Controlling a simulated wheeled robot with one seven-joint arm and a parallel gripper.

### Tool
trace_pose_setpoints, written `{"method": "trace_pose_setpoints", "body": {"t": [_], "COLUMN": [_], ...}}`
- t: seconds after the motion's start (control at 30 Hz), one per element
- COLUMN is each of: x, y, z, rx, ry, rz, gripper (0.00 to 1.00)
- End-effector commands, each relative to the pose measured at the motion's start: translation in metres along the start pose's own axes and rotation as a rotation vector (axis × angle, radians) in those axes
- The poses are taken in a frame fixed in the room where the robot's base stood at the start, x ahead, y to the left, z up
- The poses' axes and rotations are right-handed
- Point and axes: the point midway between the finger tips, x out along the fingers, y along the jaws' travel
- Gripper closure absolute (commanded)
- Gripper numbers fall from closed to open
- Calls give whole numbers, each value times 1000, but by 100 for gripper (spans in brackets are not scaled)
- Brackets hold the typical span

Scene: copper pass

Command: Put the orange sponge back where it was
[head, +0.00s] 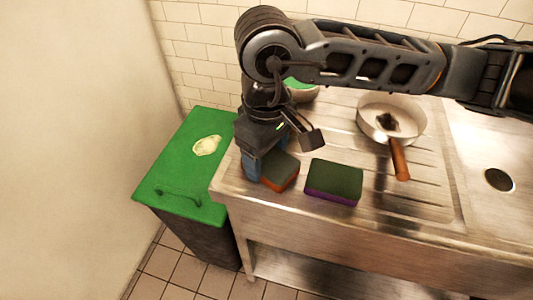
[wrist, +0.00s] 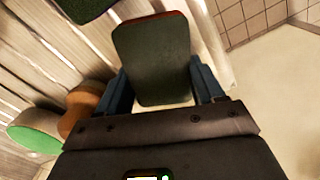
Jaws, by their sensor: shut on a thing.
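The orange sponge (head: 281,172), with a dark green scouring top and an orange lower edge, is at the left end of the steel counter. My gripper (head: 256,168) points down there, its blue fingers on either side of the sponge. In the wrist view, the sponge (wrist: 152,55) sits between both fingers (wrist: 162,88), with a thin orange-red edge at its far end. I cannot tell whether its underside touches the counter. A purple sponge (head: 333,182) with a dark green top lies just to the right, apart from it.
A pan (head: 372,112) with a wooden handle and something dark inside stands right of the sponges. A bowl with green contents (head: 299,84) is partly behind my arm. A green-lidded bin (head: 178,180) adjoins the counter's left edge. A sink basin (head: 480,150) is at right.

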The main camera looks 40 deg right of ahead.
Motion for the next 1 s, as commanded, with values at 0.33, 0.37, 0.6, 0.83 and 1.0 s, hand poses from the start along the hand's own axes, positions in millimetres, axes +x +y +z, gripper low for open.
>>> {"method": "trace_pose_setpoints", "body": {"t": [0.33, 0.37, 0.6, 0.83, 1.0], "x": [1, 1, 0, -11, -31], "y": [0, 0, 0, -1, 1], "z": [0, 0, 0, 0, 0], "rx": [0, 0, 0, 0, -3], "ry": [0, 0, 0, -1, 3], "rz": [-1, -1, -1, -3, 4], "gripper": [7, 7, 7, 7, 7]}}
